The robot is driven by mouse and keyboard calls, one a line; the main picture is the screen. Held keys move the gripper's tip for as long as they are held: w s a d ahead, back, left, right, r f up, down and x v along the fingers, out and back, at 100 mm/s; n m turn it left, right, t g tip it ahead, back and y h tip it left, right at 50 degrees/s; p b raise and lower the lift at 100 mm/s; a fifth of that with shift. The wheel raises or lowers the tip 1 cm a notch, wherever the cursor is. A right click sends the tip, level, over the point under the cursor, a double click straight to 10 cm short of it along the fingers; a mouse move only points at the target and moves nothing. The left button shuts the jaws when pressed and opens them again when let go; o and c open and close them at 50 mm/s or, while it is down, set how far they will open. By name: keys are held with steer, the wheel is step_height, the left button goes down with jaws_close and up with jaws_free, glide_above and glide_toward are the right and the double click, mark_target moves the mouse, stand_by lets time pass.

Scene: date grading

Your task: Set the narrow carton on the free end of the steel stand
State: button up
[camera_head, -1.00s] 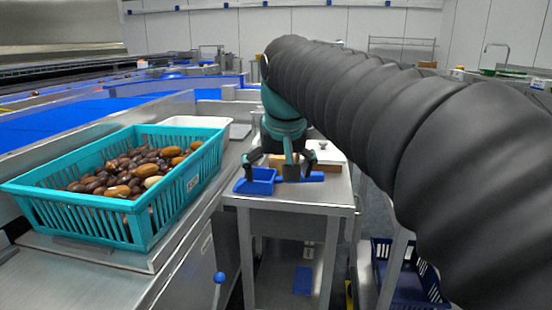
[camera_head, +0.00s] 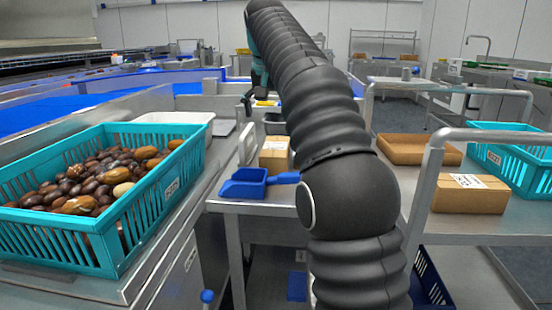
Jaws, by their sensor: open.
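A small brown carton (camera_head: 275,155) with a white label on top stands on the steel stand (camera_head: 230,208), behind the blue scoop (camera_head: 250,183) and partly hidden by my arm. It looks like the narrow carton. A longer, lower carton (camera_head: 470,194) with a white label lies on the steel cart at right. My gripper (camera_head: 247,103) is open, beyond and above the stand's far side, apart from the small carton. It is small and mostly hidden by my arm; I see nothing held in it. My arm also covers the right part of the stand.
A teal crate (camera_head: 105,255) of dates stands at left, with a white tray (camera_head: 185,118) behind it. The cart (camera_head: 500,228) at right has a raised rail and holds an open brown box (camera_head: 415,149) and a teal crate (camera_head: 515,170). A blue crate (camera_head: 430,280) sits low.

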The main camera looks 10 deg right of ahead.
mark_target(275, 146)
steer(key=b+x, duration=0.1)
steer(key=x, duration=0.2)
steer(key=b+x, duration=0.1)
steer(key=x, duration=0.3)
steer(key=shift+d, duration=0.25)
steer(key=shift+b+x, duration=1)
steer(key=shift+x, duration=1.6)
steer(key=shift+s+f, duration=0.1)
steer(key=shift+s, duration=0.05)
steer(key=c, duration=1.4)
steer(key=shift+c, duration=1)
